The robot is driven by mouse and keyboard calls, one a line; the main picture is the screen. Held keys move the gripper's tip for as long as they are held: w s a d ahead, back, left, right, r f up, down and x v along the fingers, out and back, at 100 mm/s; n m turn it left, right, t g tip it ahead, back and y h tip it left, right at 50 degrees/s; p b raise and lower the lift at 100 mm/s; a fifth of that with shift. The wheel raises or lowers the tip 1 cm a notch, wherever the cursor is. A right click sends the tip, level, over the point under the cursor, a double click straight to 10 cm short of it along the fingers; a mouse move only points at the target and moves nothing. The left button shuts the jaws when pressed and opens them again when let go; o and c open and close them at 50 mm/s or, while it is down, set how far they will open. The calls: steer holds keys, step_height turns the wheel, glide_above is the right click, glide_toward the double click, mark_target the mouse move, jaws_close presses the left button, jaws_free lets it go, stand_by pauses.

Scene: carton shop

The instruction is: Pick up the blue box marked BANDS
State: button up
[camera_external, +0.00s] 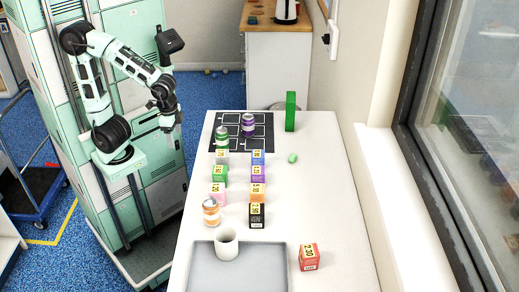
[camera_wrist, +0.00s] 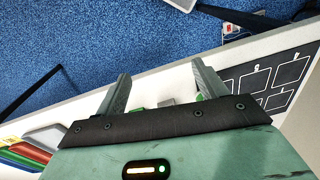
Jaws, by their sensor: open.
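A small blue box (camera_external: 257,157) with a yellow price tag stands at the far end of the right-hand column of boxes on the white table; its lettering is too small to read. My gripper (camera_external: 170,122) hangs to the left of the table's edge, well apart from the blue box. I cannot make out the blue box in the wrist view.
Near it stand a purple box (camera_external: 257,173), an orange box (camera_external: 257,192), a black box (camera_external: 257,218) and a green box (camera_external: 220,176). A dark gridded mat (camera_external: 267,145) with cans lies beyond. A tall green box (camera_external: 290,111) stands behind right. A grey tray (camera_external: 205,262) is in front.

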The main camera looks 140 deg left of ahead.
step_height(320, 180, up, 6)
steer(key=f, duration=0.1)
steer(key=w+a+r+n+t+h+p, duration=0.25)
steer(key=w+a+n+h, duration=0.35)
steer(key=w+a+n, duration=0.6)
steer(key=w+a+f+n+t+h, duration=0.1)
steer(key=a+n+t, duration=0.1)
steer(key=a, duration=0.4)
steer(key=w+a+f+n+t+h+p, duration=0.1)
steer(key=a+n+t+h, duration=0.15)
steer(key=a, duration=0.35)
steer(key=w+a+f+n+t+h, duration=0.1)
steer(key=a+n+t, duration=0.15)
steer(key=a, duration=0.35)
glide_toward(258, 153)
steer(key=x, duration=0.4)
steer(key=p+x, duration=0.1)
steer(key=x, duration=0.1)
steer(key=shift+w+d+r, duration=0.1)
steer(key=shift+r, duration=0.2)
steer(key=shift+f+p+x, duration=0.15)
steer(key=shift+p+x, duration=0.05)
steer(key=shift+x, duration=1.35)
steer(key=shift+f+p+x, duration=0.2)
steer(key=shift+x, duration=1.4)
steer(key=c, duration=1.1)
